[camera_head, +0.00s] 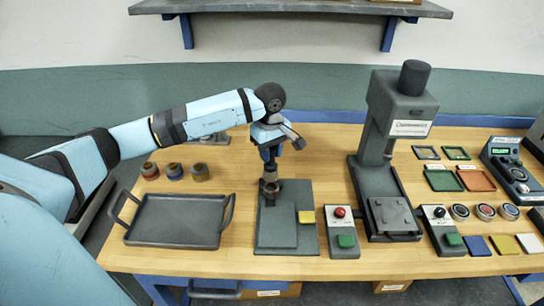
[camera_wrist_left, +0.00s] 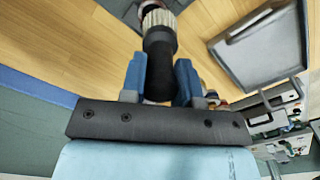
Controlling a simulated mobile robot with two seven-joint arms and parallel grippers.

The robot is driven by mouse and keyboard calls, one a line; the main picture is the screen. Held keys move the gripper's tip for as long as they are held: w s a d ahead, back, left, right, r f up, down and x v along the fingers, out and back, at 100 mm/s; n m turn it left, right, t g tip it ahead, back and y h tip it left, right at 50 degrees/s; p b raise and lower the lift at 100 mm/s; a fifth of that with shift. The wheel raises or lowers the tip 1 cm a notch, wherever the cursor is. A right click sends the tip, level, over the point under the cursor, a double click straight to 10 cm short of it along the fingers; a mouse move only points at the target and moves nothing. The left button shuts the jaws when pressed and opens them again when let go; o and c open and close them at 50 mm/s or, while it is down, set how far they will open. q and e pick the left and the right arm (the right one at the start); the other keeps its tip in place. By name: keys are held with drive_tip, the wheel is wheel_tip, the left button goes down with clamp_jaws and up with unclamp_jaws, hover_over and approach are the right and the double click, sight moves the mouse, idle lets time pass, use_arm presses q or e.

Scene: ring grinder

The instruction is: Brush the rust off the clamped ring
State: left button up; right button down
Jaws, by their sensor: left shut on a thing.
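My left gripper (camera_head: 270,156) points down over the grey fixture plate (camera_head: 275,238) and is shut on a tool. In the left wrist view the tool's black handle (camera_wrist_left: 160,65) sits between the two blue fingers, with a pale ribbed head (camera_wrist_left: 158,22) beyond it. In the head view the tool's lower end (camera_head: 270,176) reaches a dark round piece on the plate. I cannot tell the clamped ring from this piece, nor see its rust. Whether the head touches it is unclear. My right gripper is not in view.
A dark tray (camera_head: 177,220) with handles lies left of the plate. Several small banded cylinders stand behind it. A press (camera_head: 390,150) stands to the right, between two button boxes. Bare wood shows at the front.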

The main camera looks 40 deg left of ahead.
use_arm(q)
wheel_tip(320, 180, up, 2)
drive_tip(key=shift+r+p, duration=0.1)
drive_tip(key=shift+p, duration=0.3)
drive_tip(key=shift+r, duration=0.1)
